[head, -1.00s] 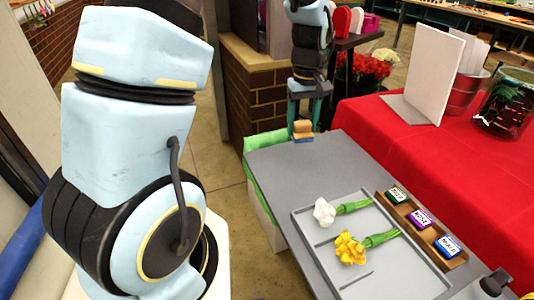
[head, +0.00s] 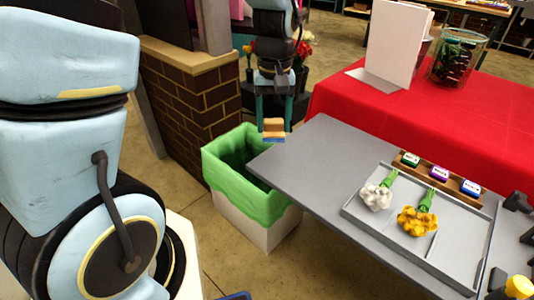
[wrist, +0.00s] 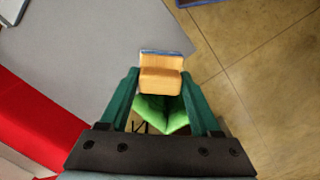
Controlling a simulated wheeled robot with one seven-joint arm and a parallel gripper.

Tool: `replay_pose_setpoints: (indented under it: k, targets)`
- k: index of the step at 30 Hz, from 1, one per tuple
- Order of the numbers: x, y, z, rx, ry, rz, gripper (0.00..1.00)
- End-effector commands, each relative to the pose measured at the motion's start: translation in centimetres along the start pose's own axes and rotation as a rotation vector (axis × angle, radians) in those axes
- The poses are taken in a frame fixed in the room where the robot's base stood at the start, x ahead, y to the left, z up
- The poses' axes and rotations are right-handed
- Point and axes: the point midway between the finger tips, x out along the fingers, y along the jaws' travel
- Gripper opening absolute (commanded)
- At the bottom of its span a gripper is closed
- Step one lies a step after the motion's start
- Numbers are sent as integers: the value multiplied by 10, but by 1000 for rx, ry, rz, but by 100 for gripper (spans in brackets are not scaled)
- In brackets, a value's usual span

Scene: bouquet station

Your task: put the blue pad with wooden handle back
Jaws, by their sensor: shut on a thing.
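The blue pad with wooden handle (head: 273,135) is held between the fingers of my gripper (head: 274,122), with its wooden part up and its blue face down.
A bin with a green liner (head: 225,165) stands by the brick wall (head: 180,100). A grey tray (head: 380,225) holds a white flower (head: 376,197) and a yellow flower (head: 417,221). A wooden rack (head: 455,188) holds green, purple and blue labelled blocks. A red-covered table (head: 350,110) stands behind.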

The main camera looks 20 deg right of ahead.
Motion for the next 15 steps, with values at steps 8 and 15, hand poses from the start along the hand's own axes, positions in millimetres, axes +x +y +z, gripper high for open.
replay_pose_setpoints:
  k: [8,15]
  targets:
    - [38,0,1,-1,-3,-1,3]
    - [68,0,1,-1,-4,-2,3]
